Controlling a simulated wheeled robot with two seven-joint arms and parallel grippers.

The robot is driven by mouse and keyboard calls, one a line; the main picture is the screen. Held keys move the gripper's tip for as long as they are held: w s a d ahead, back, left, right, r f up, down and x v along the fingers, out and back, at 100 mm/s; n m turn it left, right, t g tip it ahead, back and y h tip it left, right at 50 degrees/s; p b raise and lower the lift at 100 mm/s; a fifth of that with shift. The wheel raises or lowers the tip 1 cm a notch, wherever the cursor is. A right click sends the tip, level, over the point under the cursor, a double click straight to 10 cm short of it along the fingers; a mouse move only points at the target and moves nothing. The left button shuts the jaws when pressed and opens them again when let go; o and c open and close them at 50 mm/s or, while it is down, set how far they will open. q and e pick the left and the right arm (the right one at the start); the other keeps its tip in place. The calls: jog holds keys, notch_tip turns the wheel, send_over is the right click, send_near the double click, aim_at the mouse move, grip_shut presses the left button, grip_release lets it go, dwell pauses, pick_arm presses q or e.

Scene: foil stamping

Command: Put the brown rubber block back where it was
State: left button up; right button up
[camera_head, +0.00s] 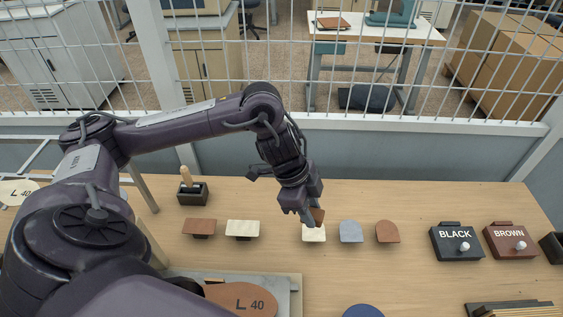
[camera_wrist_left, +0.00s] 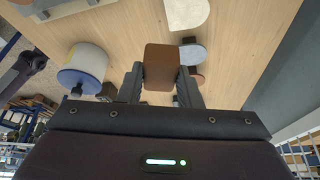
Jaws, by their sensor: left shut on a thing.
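My left gripper (camera_head: 308,214) is shut on a brown rubber block (camera_head: 318,215), which shows clearly between the two fingers in the left wrist view (camera_wrist_left: 161,72). In the head view the held block is partly hidden by the gripper and appears just behind a cream block (camera_head: 314,235). I cannot tell its height above the table. To the right are a grey-blue block (camera_head: 350,231) and a round-ended brown block (camera_head: 387,231). To the left are a rectangular brown block (camera_head: 199,226) and another cream block (camera_head: 242,228). My right gripper is not in view.
A black box marked BLACK (camera_head: 457,247) and a brown box marked BROWN (camera_head: 512,246) stand at the right. A dark holder with a wooden handle (camera_head: 193,193) stands at the back left. A brown L 40 piece (camera_head: 240,299) lies in front. A wire fence (camera_head: 400,78) runs behind the table.

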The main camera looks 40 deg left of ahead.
pick_arm(q)
jog(key=s+a+r+n+t+b, duration=0.1)
jog(key=s+a+r+n+b, duration=0.2)
jog(key=a+r, duration=0.3)
jog(key=p, duration=0.2)
send_near(283, 244)
jog(key=x, duration=0.5)
jog(key=shift+w+d+f, duration=0.1)
jog(key=shift+d+f, duration=0.2)
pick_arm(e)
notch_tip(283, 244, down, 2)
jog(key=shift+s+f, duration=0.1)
pick_arm(q)
jog(key=o, duration=0.5)
jog(key=shift+f, duration=0.15)
jog(key=o, duration=0.4)
jog(key=shift+o, duration=0.2)
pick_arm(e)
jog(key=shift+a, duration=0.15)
